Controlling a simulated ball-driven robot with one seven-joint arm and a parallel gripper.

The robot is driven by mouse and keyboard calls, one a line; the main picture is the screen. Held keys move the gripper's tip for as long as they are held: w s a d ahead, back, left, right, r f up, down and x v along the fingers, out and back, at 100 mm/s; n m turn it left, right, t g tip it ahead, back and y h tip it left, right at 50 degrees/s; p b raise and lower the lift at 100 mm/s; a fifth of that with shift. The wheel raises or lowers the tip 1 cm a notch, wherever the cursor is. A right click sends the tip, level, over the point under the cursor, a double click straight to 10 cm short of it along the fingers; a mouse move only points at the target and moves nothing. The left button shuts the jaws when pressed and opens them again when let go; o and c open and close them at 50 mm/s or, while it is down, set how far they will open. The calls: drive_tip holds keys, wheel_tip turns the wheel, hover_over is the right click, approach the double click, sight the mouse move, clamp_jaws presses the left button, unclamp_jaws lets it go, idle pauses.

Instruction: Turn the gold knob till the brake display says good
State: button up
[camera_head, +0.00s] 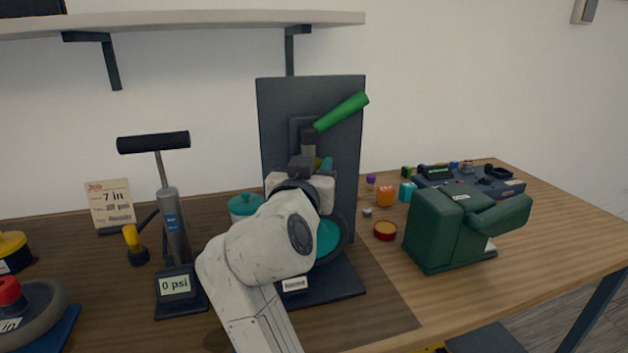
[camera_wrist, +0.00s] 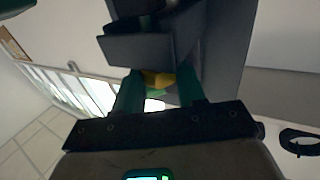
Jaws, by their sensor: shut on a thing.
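The gold knob (camera_wrist: 158,78) shows in the wrist view between the two teal fingers of my gripper (camera_wrist: 160,88). My gripper is shut on it, below a dark block of the stand. In the head view a little yellow of the knob (camera_head: 318,162) shows beside a teal finger, under the green lever (camera_head: 341,111). The dark upright stand (camera_head: 275,115) stands behind my arm, with a teal wheel (camera_head: 327,240) partly hidden. A small white display (camera_head: 294,284) is on the stand's base; its word is too small to read surely.
A floor pump (camera_head: 173,225) showing 0 psi and a job card (camera_head: 110,203) stand at left. A dark green machine (camera_head: 440,228), a red round dish (camera_head: 385,230) and small coloured blocks are at right. A shelf (camera_head: 190,20) runs above. The table's front right is clear.

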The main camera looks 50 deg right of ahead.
drive_tip(key=shift+w+m+g+h, duration=0.1)
drive_tip(key=shift+m+g+h, duration=0.25)
drive_tip(key=shift+g, duration=0.25)
drive_tip(key=o, duration=1.1)
drive_tip(key=shift+c, duration=0.2)
drive_tip(key=b+v, duration=0.1)
drive_tip(key=v, duration=1)
drive_tip(key=shift+b, duration=0.3)
